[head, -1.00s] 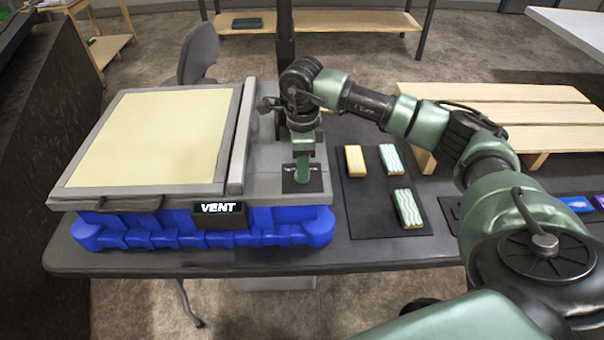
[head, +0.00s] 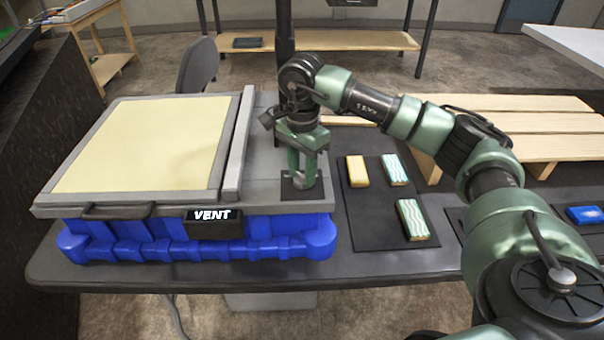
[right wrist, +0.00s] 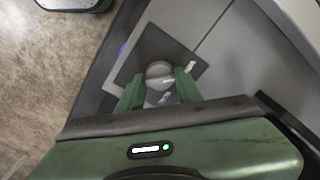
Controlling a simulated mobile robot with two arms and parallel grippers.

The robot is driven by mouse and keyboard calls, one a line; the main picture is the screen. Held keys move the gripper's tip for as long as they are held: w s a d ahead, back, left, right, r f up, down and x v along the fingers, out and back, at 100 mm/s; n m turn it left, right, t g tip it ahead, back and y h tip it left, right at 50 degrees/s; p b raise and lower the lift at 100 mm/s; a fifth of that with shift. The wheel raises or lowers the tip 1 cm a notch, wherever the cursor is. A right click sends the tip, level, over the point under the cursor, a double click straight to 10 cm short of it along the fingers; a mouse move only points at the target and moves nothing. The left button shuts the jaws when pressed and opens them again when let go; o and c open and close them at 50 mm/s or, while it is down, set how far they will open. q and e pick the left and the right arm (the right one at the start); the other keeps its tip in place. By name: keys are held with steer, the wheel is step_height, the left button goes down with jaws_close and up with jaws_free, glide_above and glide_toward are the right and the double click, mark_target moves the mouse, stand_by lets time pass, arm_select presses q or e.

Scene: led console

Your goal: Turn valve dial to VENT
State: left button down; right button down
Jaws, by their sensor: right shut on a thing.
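The valve dial (right wrist: 159,71) is a grey round knob on a dark square plate with pale markings. The plate (head: 302,194) sits at the right front of the grey console. My right gripper (head: 303,180) points straight down over it. In the right wrist view its two green fingers (right wrist: 158,84) stand on either side of the dial, shut on it. The dial's pointer and most markings are hidden or too small to read. A small black display (head: 213,214) on the console's front edge reads VENT. My left gripper is not in view.
The console rests on a blue base (head: 160,240) on a dark table (head: 330,277). A cream panel (head: 145,145) fills its left part. To the right, several coloured blocks lie on a dark mat (head: 365,225), with a slatted wooden stand (head: 520,127) behind.

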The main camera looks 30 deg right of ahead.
mark_target(302, 175)
steer(key=shift+r, duration=0.1)
stand_by(0.3)
steer(key=c, duration=1)
jaws_free()
steer(key=shift+o, duration=0.2)
step_height(302, 175, up, 8)
steer(key=shift+f+b, duration=0.1)
steer(key=shift+b, duration=0.6)
steer(key=shift+f, duration=0.1)
